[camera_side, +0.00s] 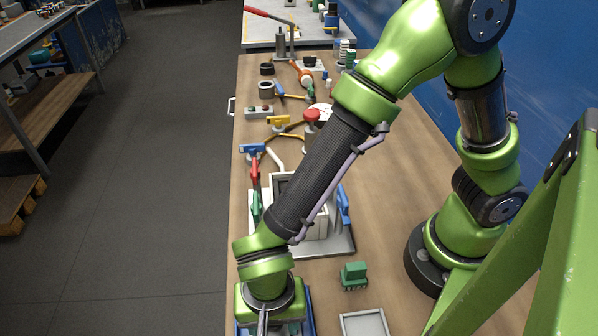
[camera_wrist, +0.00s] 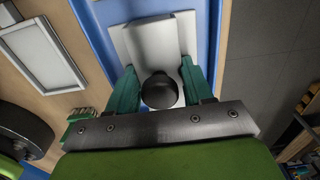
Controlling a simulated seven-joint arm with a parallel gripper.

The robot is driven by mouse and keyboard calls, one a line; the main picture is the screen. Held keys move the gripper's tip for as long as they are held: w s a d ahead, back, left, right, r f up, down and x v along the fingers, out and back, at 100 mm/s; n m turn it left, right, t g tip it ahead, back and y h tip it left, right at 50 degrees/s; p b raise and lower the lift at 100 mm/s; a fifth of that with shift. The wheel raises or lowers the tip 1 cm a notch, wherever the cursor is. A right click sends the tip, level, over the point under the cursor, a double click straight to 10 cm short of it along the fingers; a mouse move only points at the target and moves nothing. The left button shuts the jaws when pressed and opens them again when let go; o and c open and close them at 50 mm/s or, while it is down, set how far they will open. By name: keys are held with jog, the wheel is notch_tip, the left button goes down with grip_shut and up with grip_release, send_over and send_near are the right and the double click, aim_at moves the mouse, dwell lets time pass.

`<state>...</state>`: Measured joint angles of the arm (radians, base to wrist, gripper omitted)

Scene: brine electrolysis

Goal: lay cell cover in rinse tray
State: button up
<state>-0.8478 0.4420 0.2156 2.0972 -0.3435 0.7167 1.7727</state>
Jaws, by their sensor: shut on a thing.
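The cell cover (camera_wrist: 153,40) is a light grey plate with a raised middle and a round black knob. In the wrist view my gripper (camera_wrist: 160,88) has its green fingers on both sides of the knob and is shut on it. The blue rinse tray (camera_wrist: 92,42) shows around and beneath the cover, its walls at left and right. I cannot tell whether the cover touches the tray floor. In the side view the tray (camera_side: 308,311) is at the bottom edge, mostly hidden by my gripper, and the cover is hidden there.
An open-topped cell (camera_side: 312,222) stands behind, partly hidden by my arm, with red and green clips at its left. A green block (camera_side: 353,275) and a white-framed tray (camera_side: 347,320) lie right of the rinse tray. Several tools crowd the far bench.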

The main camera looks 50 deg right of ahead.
jog(key=shift+f, duration=0.15)
jog(key=o, duration=1.1)
jog(key=shift+f, duration=0.1)
jog(key=shift+o, duration=0.2)
